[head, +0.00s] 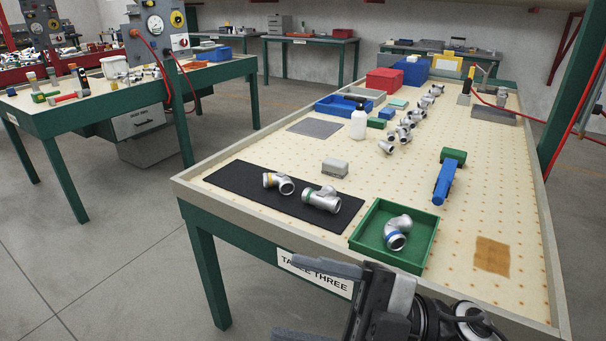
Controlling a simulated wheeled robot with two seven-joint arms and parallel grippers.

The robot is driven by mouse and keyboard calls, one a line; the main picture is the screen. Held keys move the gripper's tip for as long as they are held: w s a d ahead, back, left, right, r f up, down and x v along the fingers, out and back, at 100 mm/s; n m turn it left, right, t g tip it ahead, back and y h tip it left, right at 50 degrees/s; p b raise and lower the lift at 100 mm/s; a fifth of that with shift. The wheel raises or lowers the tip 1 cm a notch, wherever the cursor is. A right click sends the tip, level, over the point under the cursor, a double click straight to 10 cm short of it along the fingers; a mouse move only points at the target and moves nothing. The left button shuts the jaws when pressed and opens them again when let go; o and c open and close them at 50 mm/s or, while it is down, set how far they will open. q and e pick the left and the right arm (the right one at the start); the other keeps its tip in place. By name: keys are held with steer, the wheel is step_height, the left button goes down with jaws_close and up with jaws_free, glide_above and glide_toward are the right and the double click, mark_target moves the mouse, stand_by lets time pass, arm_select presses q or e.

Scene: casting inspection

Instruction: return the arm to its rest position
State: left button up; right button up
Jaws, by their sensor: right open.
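My right gripper (283,297) is at the bottom of the head view, low in front of the near edge of table three. Its two grey fingers are spread apart with nothing between them. Part of its lower finger is cut off by the frame. My right arm comes in from the bottom right, and its wrist overlaps the table's front edge in the picture. My left gripper is not in view.
Table three (345,195) has a raised rim. A green tray (428,250) near the gripper holds a metal pipe fitting with a blue band (397,233). Two fittings lie on a black mat (240,175). A blue and green tool (447,178) lies to the right.

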steer(key=w+d+f+m+t+h, duration=0.45)
steer(key=f+m+t+h, duration=0.2)
steer(key=m+t, duration=0.35)
steer(key=w+d+f+m+t+h, duration=0.3)
steer(key=d+f+m+t+h, duration=0.3)
steer(key=m, duration=0.6)
steer(key=s+d+f+m+g+h, duration=0.1)
steer(key=s+f+m+g+h, duration=0.1)
steer(key=s+f, duration=0.3)
steer(key=s+d+f+m+g+h, duration=0.2)
steer(key=s+f+g+h, duration=0.2)
steer(key=f, duration=0.7)
steer(key=shift+s, duration=0.45)
